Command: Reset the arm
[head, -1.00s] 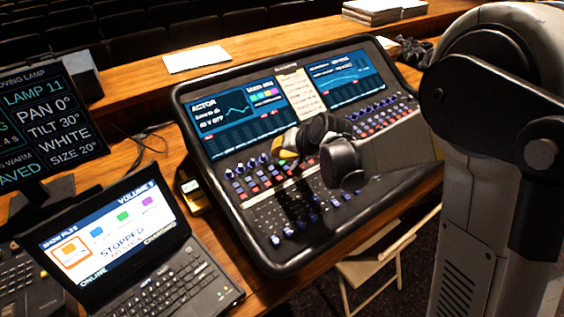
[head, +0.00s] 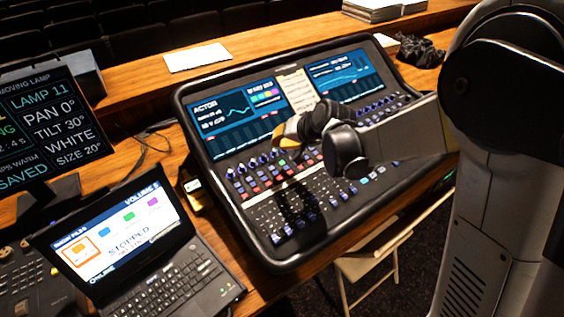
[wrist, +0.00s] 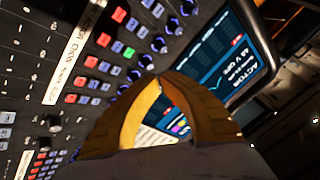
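My gripper (head: 279,131) hangs over the mixing desk (head: 262,204), seen small and partly hidden behind my dark wrist joints in the head view. In the wrist view, the two yellow fingers of my gripper (wrist: 158,79) curve together and their tips meet. Nothing shows held between them; a lit screen shows through the gap. My arm reaches in from the right, across the right half of the desk. The desk's screens, knobs and coloured buttons lie beyond the fingers.
A laptop (head: 170,278) stands at the desk's left, with a monitor (head: 50,125) behind it. A yellow handheld device (head: 196,190) lies between laptop and desk. White paper (head: 197,57) lies on the back ledge. A folding chair (head: 362,268) stands below the front edge.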

